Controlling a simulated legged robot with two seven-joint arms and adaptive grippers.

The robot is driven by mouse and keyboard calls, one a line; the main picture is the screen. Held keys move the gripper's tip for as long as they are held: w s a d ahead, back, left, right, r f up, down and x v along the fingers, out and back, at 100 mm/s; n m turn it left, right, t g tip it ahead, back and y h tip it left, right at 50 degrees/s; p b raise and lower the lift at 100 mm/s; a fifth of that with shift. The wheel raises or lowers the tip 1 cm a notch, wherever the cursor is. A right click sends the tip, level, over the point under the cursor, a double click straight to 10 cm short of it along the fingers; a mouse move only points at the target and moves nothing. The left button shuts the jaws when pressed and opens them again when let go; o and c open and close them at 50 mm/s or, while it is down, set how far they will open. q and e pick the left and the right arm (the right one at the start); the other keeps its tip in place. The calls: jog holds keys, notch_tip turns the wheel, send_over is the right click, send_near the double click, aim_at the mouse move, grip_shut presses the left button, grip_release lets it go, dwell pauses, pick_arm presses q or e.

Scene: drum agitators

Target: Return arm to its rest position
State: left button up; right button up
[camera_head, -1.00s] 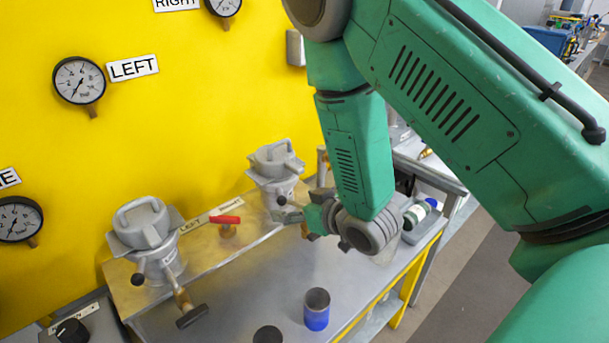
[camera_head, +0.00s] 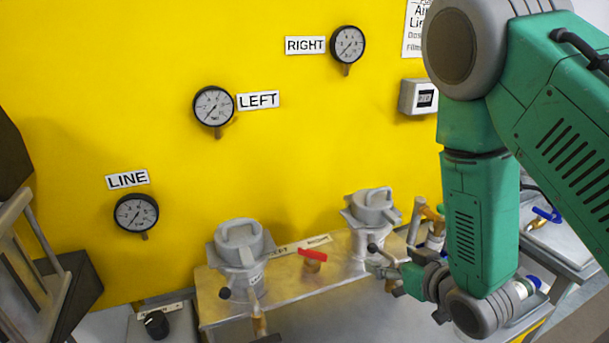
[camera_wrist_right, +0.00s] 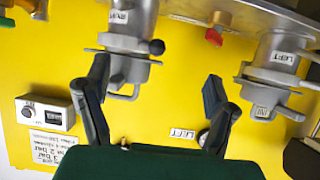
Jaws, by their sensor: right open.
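My right arm is green with grey joints and enters the head view from the right. Its gripper (camera_head: 380,268) hangs low beside the right grey lidded vessel (camera_head: 372,215), overlapping the bench in the picture; contact cannot be told. In the right wrist view the two dark fingers (camera_wrist_right: 155,85) are spread with nothing held. The right vessel (camera_wrist_right: 128,45) shows beyond the left finger and the left vessel (camera_wrist_right: 275,65) right of the fingers. In the head view the left vessel (camera_head: 240,250) stands on the bench, lid on. My left gripper is not seen.
The yellow panel (camera_head: 300,170) stands behind, with LINE (camera_head: 136,212), LEFT (camera_head: 213,106) and RIGHT (camera_head: 348,44) gauges. A red-handled valve (camera_head: 312,258) sits between the vessels. A dark and grey metal structure (camera_head: 45,270) fills the left edge. A black knob (camera_head: 156,324) is at lower left.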

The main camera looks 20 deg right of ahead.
jog(key=s+a+f+m+g+h, duration=0.1)
jog(key=s+f+g, duration=0.6)
jog(key=s+f, duration=0.8)
jog(key=s+a+f+g, duration=0.1)
jog(key=s+f+g, duration=0.2)
jog(key=s, duration=0.4)
jog(key=s+a+f+g, duration=0.1)
jog(key=s+f+g, duration=0.25)
jog(key=s, duration=0.35)
notch_tip(320, 180, down, 15)
jog(key=w+a+b, duration=0.1)
jog(key=w+b, duration=0.1)
jog(key=b, duration=1.3)
jog(key=shift+w+a+n+t, duration=0.15)
jog(key=shift+a+n+t, duration=0.05)
jog(key=shift+n+t, duration=0.25)
